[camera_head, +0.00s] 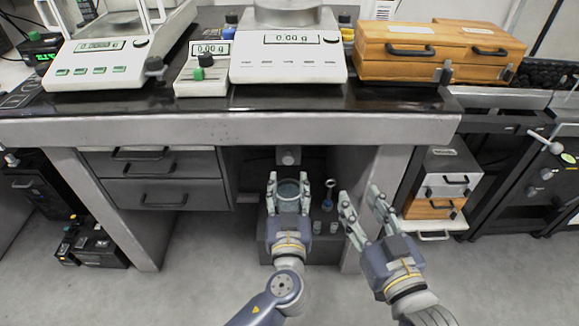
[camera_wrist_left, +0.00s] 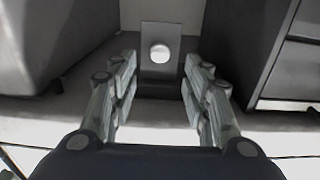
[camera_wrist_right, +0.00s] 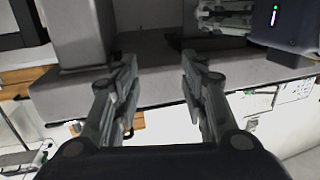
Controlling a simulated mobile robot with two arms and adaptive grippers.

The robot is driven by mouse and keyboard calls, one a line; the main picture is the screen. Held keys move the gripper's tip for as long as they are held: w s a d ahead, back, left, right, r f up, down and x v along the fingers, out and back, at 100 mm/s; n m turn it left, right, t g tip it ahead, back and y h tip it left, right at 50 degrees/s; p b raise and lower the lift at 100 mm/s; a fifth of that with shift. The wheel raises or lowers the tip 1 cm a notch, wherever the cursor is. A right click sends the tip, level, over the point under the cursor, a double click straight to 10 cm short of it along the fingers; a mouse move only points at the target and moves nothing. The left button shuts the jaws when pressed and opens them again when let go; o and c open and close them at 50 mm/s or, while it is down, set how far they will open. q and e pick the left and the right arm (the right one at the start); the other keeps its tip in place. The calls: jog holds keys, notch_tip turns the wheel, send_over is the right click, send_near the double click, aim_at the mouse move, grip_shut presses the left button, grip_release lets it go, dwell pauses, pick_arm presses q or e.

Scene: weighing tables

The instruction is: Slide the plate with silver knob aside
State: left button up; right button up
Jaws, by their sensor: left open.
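The plate with the silver knob (camera_head: 289,156) is under the table, in the dark recess. In the left wrist view, its round pale knob (camera_wrist_left: 160,53) stands out on the grey rectangular plate (camera_wrist_left: 160,74). My left gripper (camera_head: 288,182) is open in front of the recess. The knob lies centred between and beyond its fingertips; I see no contact. My right gripper (camera_head: 358,194) is open and empty, to the right, near the table's right leg.
A round glass vessel (camera_head: 288,197) shows between my left fingers in the head view. A blue flask (camera_head: 327,200) and small containers stand to its right. Drawers (camera_head: 165,180) flank the recess on the left. Balances (camera_head: 290,65) and a wooden case (camera_head: 432,58) are on the tabletop.

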aim_at(289, 162)
pick_arm(q)
jog(key=w, duration=0.5)
jog(key=shift+w, duration=0.35)
jog(key=shift+w+f, duration=0.1)
jog(key=shift+w, duration=0.45)
pick_arm(e)
jog(key=shift+w+a+r+t, duration=0.15)
jog(key=shift+r+t, duration=0.35)
jog(key=shift+r, duration=0.65)
